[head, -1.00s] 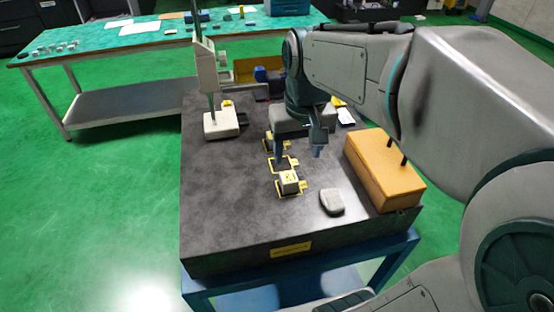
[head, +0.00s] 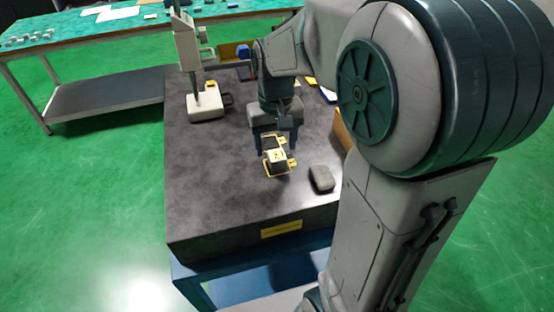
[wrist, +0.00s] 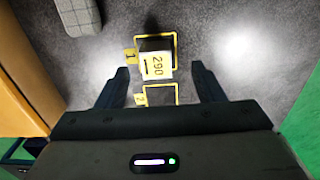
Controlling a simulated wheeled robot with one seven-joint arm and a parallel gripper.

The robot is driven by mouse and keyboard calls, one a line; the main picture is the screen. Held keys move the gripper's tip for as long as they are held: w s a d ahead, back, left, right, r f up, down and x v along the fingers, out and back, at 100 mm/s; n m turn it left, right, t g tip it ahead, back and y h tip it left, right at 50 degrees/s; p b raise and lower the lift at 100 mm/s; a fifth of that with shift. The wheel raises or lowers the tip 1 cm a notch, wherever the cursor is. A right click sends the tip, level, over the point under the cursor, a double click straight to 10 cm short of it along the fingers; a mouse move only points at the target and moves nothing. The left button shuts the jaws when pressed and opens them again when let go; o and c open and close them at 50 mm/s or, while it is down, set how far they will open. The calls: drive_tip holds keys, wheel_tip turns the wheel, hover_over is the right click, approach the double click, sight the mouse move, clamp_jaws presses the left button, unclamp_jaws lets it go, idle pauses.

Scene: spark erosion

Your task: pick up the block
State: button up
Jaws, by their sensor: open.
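The block (head: 277,158) sits on the dark table plate inside a yellow-outlined square. In the wrist view the block (wrist: 155,62) shows a pale face marked 290 and a dark top, in the square labelled 1. My gripper (head: 276,143) is open just behind the block in the head view. In the wrist view my gripper (wrist: 160,70) has its two fingers apart, one to each side of the block's near end, touching nothing that I can make out. A second outlined square (wrist: 160,94), labelled 2, lies partly hidden behind my gripper and looks empty.
A grey rounded object (head: 322,178) lies right of the block. An orange box (head: 341,131) is mostly hidden by my arm. A pale height gauge (head: 206,106) stands at the plate's back left. The plate's left and front (head: 215,190) are clear.

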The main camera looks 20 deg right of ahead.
sight(277, 155)
drive_tip(key=f, duration=0.5)
drive_tip(key=shift+w+d+f, duration=0.1)
drive_tip(key=shift+w+d, duration=0.15)
drive_tip(key=shift+w, duration=0.1)
drive_tip(key=shift+c, duration=0.3)
drive_tip(key=c, duration=1.1)
